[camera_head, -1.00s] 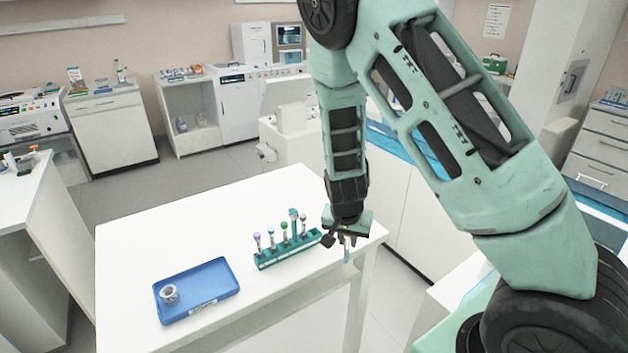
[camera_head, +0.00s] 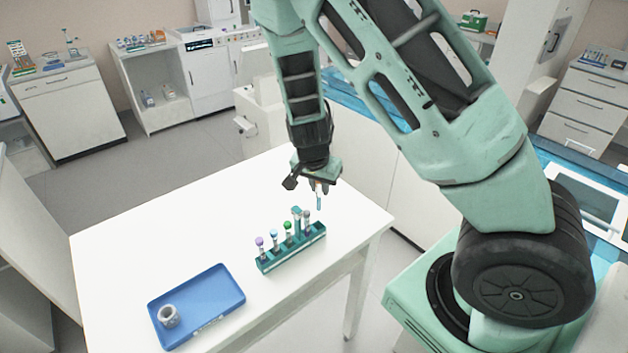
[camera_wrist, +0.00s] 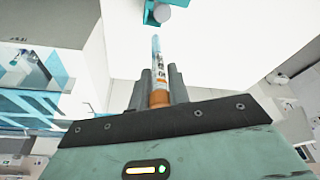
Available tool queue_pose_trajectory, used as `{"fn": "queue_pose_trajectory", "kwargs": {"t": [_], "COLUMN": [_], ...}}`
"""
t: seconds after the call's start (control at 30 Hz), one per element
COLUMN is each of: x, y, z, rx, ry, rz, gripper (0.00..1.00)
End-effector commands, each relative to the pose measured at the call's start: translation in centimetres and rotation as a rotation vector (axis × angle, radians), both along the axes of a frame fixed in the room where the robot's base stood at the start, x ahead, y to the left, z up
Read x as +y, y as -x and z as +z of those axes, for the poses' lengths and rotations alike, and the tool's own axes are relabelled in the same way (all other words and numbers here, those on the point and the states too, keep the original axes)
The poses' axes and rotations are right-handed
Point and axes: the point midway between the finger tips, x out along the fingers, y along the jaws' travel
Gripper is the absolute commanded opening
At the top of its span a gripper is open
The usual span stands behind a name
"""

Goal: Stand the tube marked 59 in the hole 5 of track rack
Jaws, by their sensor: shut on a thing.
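My gripper (camera_head: 319,187) is shut on a slim tube (camera_head: 319,201), which hangs below the fingers. In the wrist view the tube (camera_wrist: 155,60) has an orange cap gripped between the dark fingers (camera_wrist: 160,90), and a label whose marking I cannot read. The teal track rack (camera_head: 290,254) stands on the white table with several capped tubes in a row: purple, light blue, green and others toward the right end. The gripper is above and slightly beyond the rack's right end, apart from it. The hole numbers are not readable. Part of the rack shows at the wrist view's top (camera_wrist: 148,12).
A blue tray (camera_head: 222,285) lies on the table left of the rack, with a small grey ring-shaped item (camera_head: 168,316) in it. The white table (camera_head: 180,235) is clear behind the rack and tray. Its right edge is close to the rack's right end.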

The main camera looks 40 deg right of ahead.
Motion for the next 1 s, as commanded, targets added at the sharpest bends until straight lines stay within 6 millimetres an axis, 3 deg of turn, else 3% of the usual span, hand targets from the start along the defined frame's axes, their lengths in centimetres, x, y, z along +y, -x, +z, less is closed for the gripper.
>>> {"fn": "queue_pose_trajectory", "kwargs": {"t": [0.6,1.0], "x": [0.0,0.0], "y": [0.0,0.0], "z": [-4.5,-4.6], "rx": [-0.001,-0.001], "ry": [0.0,0.0], "rz": [0.0,0.0], "gripper": [0.05,0.05]}}
